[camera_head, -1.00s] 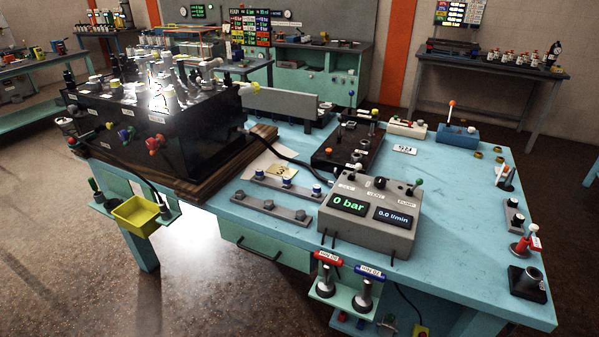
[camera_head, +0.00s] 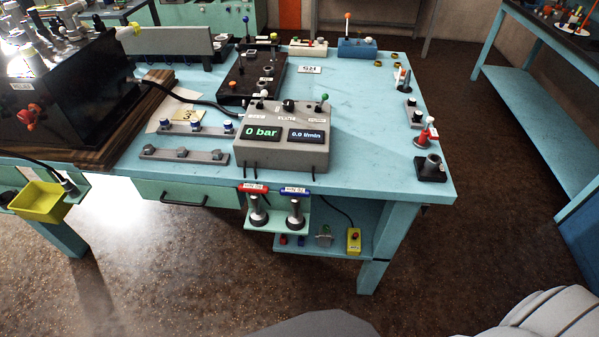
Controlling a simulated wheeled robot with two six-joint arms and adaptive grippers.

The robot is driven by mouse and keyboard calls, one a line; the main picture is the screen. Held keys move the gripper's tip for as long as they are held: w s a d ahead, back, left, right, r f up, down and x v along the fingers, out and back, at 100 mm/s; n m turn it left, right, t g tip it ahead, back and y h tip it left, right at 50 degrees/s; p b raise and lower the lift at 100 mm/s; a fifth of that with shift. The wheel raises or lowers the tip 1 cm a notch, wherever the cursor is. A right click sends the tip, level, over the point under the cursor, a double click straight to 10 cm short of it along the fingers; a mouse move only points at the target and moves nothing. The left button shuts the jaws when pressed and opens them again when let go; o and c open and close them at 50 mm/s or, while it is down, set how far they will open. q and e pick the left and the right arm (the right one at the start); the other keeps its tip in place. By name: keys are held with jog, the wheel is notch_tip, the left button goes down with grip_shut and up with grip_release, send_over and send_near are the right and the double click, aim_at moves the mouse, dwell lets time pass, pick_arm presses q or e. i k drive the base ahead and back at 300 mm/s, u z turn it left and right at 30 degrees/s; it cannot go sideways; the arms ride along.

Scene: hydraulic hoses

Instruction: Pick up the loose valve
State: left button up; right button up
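I cannot tell for certain which piece is the loose valve. A small red valve-like fitting with a white top (camera_head: 425,134) stands near the right edge of the blue workbench (camera_head: 370,150). Just in front of it is a black block with a grey cylinder (camera_head: 431,168). Behind it along the same edge are a small grey block with dark knobs (camera_head: 413,113) and a small dark piece with a red-and-white top (camera_head: 403,78). Neither of my grippers shows; a pale part at the bottom right seems to be my own arm.
A grey gauge box (camera_head: 282,140) reading 0 bar stands at the bench's front. A black manifold block (camera_head: 70,100) fills the left. Another blue table (camera_head: 530,70) stands at right. Floor between the tables is clear.

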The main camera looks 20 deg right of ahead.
aim_at(324, 238)
jog(key=z, duration=3)
jog(key=i, duration=2)
jog(key=u, duration=3.1)
jog(key=i, duration=0.55)
